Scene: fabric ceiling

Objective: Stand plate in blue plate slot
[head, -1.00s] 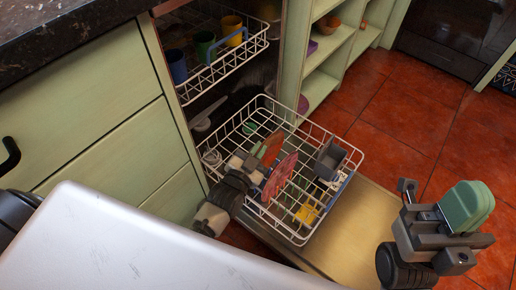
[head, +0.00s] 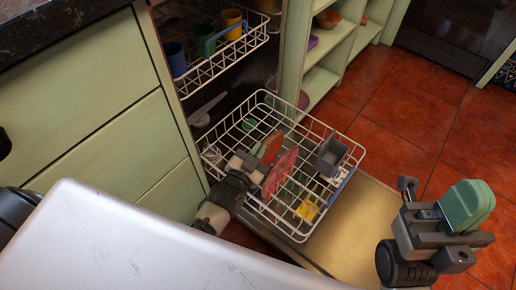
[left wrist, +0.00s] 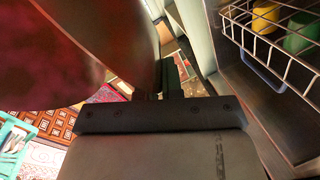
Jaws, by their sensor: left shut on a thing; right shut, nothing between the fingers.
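A pinkish-red plate (head: 280,173) stands nearly upright over the lower dishwasher rack (head: 262,212). My left gripper (head: 257,170) is shut at its left edge. In the left wrist view a dark red plate (left wrist: 75,40) fills the upper left, close to the gripper (left wrist: 165,92). An orange-brown plate (head: 270,147) stands just behind the pinkish one. A small blue part (head: 345,181) shows at the rack's right side; I cannot tell whether it is the blue slot. Whether the held plate touches the rack is unclear.
A grey basket (head: 331,157) is at the rack's right. A yellow piece (head: 307,209) and a green piece (head: 249,124) are in the rack. The upper rack (head: 232,62) holds cups. The open dishwasher door (head: 352,225) lies below.

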